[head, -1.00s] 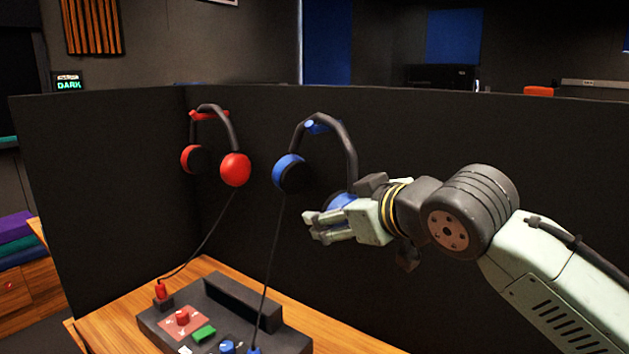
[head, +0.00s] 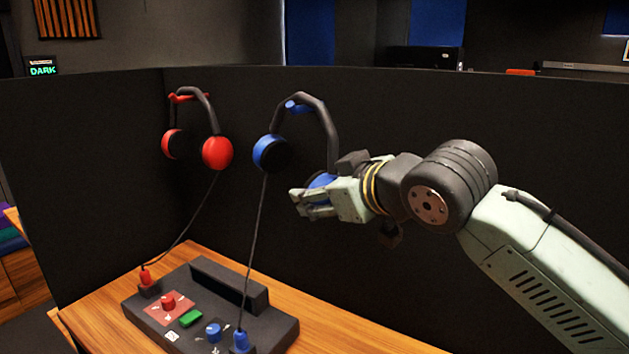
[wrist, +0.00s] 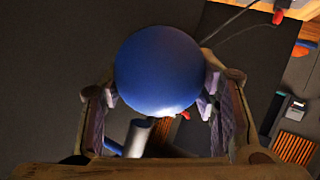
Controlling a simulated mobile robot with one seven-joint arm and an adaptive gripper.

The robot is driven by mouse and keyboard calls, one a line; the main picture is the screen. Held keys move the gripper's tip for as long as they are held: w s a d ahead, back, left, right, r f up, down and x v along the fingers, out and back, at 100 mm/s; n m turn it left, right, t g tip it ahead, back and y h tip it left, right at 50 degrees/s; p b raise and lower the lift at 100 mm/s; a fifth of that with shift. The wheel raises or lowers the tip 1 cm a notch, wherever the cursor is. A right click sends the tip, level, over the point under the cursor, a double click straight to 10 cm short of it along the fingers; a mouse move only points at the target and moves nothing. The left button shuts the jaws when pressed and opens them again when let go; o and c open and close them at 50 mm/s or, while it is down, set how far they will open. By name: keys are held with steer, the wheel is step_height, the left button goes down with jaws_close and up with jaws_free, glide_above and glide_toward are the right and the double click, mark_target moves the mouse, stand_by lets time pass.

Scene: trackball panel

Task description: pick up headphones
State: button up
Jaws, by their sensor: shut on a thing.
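The blue headphones (head: 328,118) hang on a blue hook on the dark partition, with a black headband and blue ear cups. My gripper (head: 306,205) is at their right ear cup, partly covering it in the head view. In the wrist view the blue ear cup (wrist: 158,70) sits between my two fingers (wrist: 158,95), which press on both its sides. My gripper is shut on the blue headphones. A black cable runs from their left cup down to the control box. The red headphones (head: 217,152) hang on a red hook to the left.
A dark control box (head: 215,310) with a red knob, a green button and a blue knob sits on the wooden desk (head: 335,335). Both headphone cables plug in there. The dark partition (head: 520,200) stands close behind my arm. Desk to the right of the box is clear.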

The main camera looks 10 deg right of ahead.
mark_target(321, 176)
steer(key=shift+r, duration=0.7)
steer(key=shift+s+a+r+b, duration=0.15)
steer(key=shift+r+b, duration=0.15)
steer(key=shift+r, duration=0.2)
steer(key=shift+s+a+r+b, duration=0.15)
steer(key=shift+r+b, duration=0.15)
steer(key=shift+r, duration=0.15)
steer(key=s+a+r+b, duration=0.1)
steer(key=s+a+b, duration=0.2)
steer(key=s+a, duration=0.7)
steer(key=shift+s+r, duration=0.3)
steer(key=shift+s, duration=0.35)
steer(key=shift+a, duration=0.1)
